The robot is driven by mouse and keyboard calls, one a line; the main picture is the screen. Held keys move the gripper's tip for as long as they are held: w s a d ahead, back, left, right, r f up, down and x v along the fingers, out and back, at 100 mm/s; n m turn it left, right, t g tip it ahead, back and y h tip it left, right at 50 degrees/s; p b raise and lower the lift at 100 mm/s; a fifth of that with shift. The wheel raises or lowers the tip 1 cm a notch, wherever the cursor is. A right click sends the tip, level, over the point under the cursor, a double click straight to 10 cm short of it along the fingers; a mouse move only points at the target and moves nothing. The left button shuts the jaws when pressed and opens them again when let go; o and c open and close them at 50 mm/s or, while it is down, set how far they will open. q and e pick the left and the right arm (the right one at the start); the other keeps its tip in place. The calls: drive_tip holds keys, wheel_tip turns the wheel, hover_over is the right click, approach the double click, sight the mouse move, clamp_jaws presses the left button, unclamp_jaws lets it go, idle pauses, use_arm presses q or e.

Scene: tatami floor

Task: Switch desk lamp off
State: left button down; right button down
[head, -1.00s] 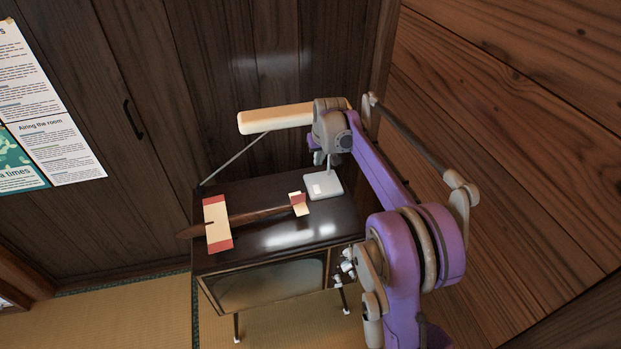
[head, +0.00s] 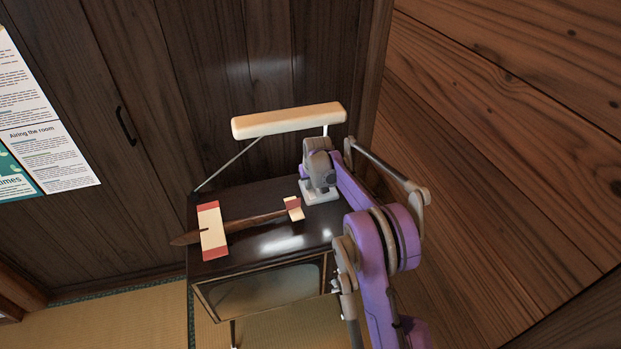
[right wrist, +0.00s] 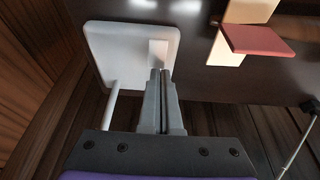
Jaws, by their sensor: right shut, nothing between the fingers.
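The desk lamp has a long cream shade (head: 290,121) above the back of a dark cabinet and a white square base (head: 331,196) on the cabinet top. I cannot tell whether it is lit. The base also shows in the right wrist view (right wrist: 108,55), with a pale rectangular switch (right wrist: 158,50) near one edge. My right gripper (right wrist: 160,74) is shut and empty, its fingertips just at the near edge of the switch in that picture; contact cannot be told. In the head view the right gripper (head: 319,186) is over the base, partly hiding it. My left gripper is not in view.
A toy plane (head: 210,230) with cream and red wings lies on the cabinet (head: 265,190), left of the lamp base. A wooden wall (head: 510,150) is close on the right.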

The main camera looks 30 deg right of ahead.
drive_tip(key=shift+f, duration=0.3)
drive_tip(key=shift+w, duration=0.1)
drive_tip(key=shift+w+f+g, duration=0.15)
drive_tip(key=shift+f+g, duration=0.15)
drive_tip(key=shift+s, duration=0.2)
drive_tip(key=shift+s+a+r, duration=0.15)
drive_tip(key=shift+s+r, duration=0.05)
drive_tip(key=shift+s, duration=0.45)
drive_tip(key=v, duration=1)
drive_tip(key=shift+r, duration=0.35)
